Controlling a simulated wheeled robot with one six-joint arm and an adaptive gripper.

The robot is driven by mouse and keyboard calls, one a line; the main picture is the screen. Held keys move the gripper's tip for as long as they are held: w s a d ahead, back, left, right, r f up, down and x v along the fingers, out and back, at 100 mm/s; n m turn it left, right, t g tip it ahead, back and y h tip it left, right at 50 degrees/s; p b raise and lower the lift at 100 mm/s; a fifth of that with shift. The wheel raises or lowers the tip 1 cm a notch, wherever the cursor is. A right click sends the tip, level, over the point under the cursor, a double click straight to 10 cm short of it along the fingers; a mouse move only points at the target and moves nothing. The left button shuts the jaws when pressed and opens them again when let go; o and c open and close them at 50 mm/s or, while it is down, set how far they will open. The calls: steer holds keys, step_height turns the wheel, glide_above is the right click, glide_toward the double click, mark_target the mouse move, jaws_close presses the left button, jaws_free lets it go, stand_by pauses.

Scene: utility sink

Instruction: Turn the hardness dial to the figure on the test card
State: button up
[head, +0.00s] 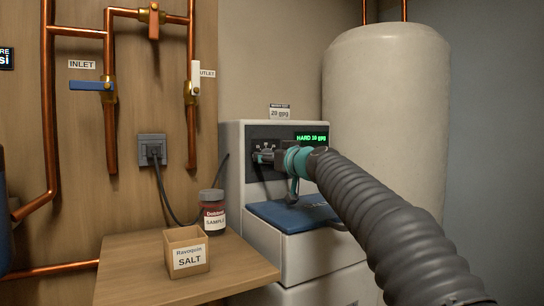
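The test card (279,112) stands on top of the white softener cabinet (233,180) and appears to read 20 gpg. The green display (311,138) on the dark control panel (258,134) appears to read HARD 10 gpg, though the digits are small. The hardness dial's scale marks (266,146) show on the panel's left part; the dial itself is mostly hidden by my gripper. My gripper (263,157) comes in from the right, with its fingertips at the dial. I cannot tell whether the fingers are closed on it or only beside it.
A blue lid (290,214) lies below the panel. A wooden shelf (235,268) at left holds a salt box (187,252) and a dark sample jar (212,212). A large tank (385,90) stands behind my arm. Copper pipes and valves line the left wall.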

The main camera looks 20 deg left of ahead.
steer(key=c, duration=1.1)
steer(key=shift+c, duration=0.2)
